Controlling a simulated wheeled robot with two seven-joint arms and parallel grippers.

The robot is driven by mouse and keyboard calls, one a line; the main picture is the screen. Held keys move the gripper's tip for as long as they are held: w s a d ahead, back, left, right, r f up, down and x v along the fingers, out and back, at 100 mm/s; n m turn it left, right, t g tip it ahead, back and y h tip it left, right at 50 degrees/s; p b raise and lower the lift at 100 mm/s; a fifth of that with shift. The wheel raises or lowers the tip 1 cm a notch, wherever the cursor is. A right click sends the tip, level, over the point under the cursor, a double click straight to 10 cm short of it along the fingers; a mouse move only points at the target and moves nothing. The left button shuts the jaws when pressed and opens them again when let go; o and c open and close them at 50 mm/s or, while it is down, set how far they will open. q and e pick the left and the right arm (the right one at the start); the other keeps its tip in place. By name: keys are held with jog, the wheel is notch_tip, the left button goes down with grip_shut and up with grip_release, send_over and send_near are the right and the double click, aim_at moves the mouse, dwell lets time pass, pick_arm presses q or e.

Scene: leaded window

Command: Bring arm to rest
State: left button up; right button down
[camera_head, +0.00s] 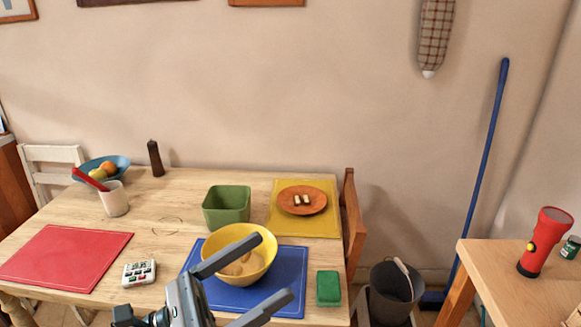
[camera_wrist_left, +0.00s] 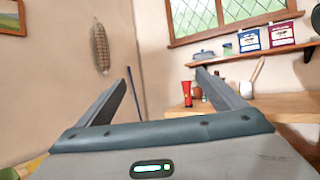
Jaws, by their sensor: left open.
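My left gripper (camera_head: 276,278) is in the lower middle of the head view, its two grey fingers spread wide with nothing between them. It is raised in front of the yellow bowl (camera_head: 262,262) and covers part of it and of the blue mat (camera_head: 290,282). In the left wrist view the open fingers (camera_wrist_left: 165,95) point towards the wall and the side table, and no object is between them. My right gripper is in neither view.
At the right, a side table (camera_head: 500,285) holds a red flashlight (camera_head: 545,243). A bucket (camera_head: 396,292) stands between the tables.

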pick_arm(q)
jog(key=w+a+f+n+t+y, duration=0.25)
jog(key=a+n+t+y, duration=0.4)
jog(key=n, duration=0.55)
jog(key=w+a+f+n+t+y, duration=0.1)
jog(key=w+a+n+t+y, duration=0.45)
jog(key=n, duration=0.65)
jog(key=s+a+f+n+g+y, duration=0.25)
jog(key=a+f+n+y, duration=0.2)
jog(key=f+n, duration=0.35)
jog(key=s+a+f+n+g+y, duration=0.2)
jog(key=a+f+n+g+y, duration=0.15)
jog(key=f+n+y, duration=0.45)
jog(key=s+d+f+n+g+h, duration=0.15)
jog(key=s+f+n+g, duration=0.35)
jog(key=s+f, duration=0.55)
jog(key=s+d+f+n+g+h, duration=0.1)
jog(key=s+f+n+g+h, duration=0.15)
jog(key=s+f+g, duration=0.6)
jog(key=w+d+f+t, duration=0.1)
jog(key=d+f+t, duration=0.1)
jog(key=f, duration=0.8)
jog(key=w+d+f+t, duration=0.1)
jog(key=f, duration=1)
notch_tip(320, 180, down, 15)
jog(key=s+d+t+h, duration=0.1)
jog(key=s+d+t, duration=0.1)
jog(key=s, duration=0.1)
jog(key=shift+m, duration=0.45)
